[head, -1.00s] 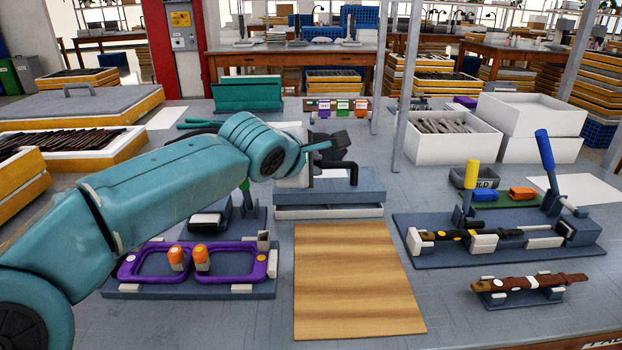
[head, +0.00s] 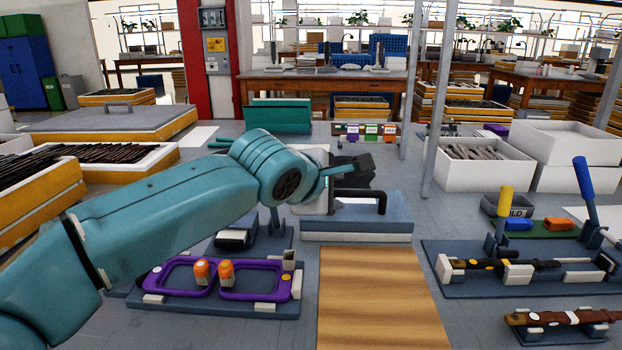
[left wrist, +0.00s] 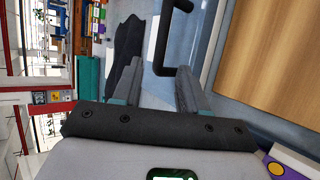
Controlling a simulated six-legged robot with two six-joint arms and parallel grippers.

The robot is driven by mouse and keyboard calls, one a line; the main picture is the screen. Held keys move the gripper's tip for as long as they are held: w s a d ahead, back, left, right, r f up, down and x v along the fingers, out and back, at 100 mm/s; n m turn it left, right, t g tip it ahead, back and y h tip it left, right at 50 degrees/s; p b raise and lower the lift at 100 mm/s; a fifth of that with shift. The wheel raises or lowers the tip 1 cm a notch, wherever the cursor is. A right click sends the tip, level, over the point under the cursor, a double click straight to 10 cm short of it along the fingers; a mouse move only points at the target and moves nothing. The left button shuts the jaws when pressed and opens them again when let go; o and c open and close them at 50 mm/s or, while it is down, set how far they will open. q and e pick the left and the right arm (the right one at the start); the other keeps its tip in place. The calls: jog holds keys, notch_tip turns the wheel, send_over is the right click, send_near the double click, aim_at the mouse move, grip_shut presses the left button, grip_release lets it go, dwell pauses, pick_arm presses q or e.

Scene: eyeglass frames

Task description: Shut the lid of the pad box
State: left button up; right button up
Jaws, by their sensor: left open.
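The teal box (head: 277,116) at the back of the bench looks like the pad box, though I cannot be certain. Its teal lid seems to stand up behind a low front; its inside is hidden. The teal box also shows at the left of the left wrist view (left wrist: 88,78). My left gripper (head: 358,168) is in front of it and to its right, above a grey-blue stand with a black handle (head: 383,203). In the left wrist view the left gripper's fingers (left wrist: 154,88) are apart, with nothing between their tips. My right gripper is out of view.
A purple frame (head: 220,280) with orange knobs lies in a fixture below my left arm. A wooden board (head: 380,300) lies at front centre. A tool fixture (head: 520,275) is at right. A grey post (head: 440,100) and white bins (head: 485,170) stand at back right.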

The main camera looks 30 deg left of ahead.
pick_arm(q)
jog(key=a+p+v, duration=0.1)
jog(key=p+v, duration=0.1)
jog(key=v, duration=1)
jog(key=shift+d, duration=0.5)
jog(key=shift+s, duration=0.1)
